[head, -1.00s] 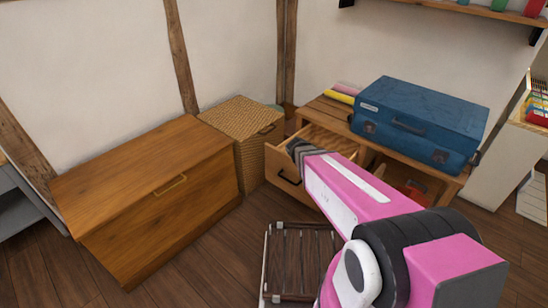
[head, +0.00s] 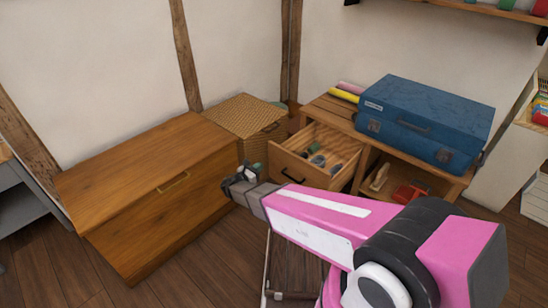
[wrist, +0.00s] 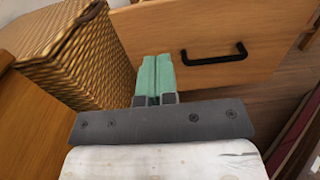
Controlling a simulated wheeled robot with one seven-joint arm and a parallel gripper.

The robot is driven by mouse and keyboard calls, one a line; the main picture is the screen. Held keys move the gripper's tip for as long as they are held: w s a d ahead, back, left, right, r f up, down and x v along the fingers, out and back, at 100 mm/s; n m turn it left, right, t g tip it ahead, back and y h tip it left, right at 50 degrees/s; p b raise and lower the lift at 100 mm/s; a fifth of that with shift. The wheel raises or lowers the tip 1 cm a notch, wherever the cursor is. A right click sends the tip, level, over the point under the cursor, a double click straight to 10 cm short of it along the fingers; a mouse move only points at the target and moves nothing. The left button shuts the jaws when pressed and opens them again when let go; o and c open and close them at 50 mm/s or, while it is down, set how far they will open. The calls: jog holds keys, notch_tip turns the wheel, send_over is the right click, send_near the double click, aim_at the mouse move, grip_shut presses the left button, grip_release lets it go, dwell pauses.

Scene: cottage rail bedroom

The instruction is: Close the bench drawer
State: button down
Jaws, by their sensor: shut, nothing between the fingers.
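The bench (head: 330,105) stands against the back wall with its drawer (head: 289,172) pulled open, and several small items lie inside the drawer. The drawer's wooden front and black handle (wrist: 214,57) fill the upper part of the wrist view. My gripper (head: 237,178) is in front of the drawer and to its left. Its green fingertips (wrist: 155,77) are closed together and empty in the wrist view. They overlap the lower left part of the drawer front there; I cannot tell whether they touch it.
A wicker basket (head: 243,117) stands close to the drawer's left, beside a wooden chest (head: 150,190). A blue suitcase (head: 425,118) lies on the bench. A red item (head: 410,193) is in the open compartment right of the drawer. A slatted object (head: 293,265) lies on the floor below my arm.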

aim_at(282, 151)
jog(key=x, duration=1.4)
jog(key=x, duration=2.9)
jog(key=shift+s, duration=0.15)
jog(key=v, duration=1.4)
jog(key=s+d, duration=1.3)
jog(key=d, duration=0.4)
jog(key=x, duration=1.3)
jog(key=shift+w+d+f, duration=0.2)
jog(key=shift+w+f, duration=0.15)
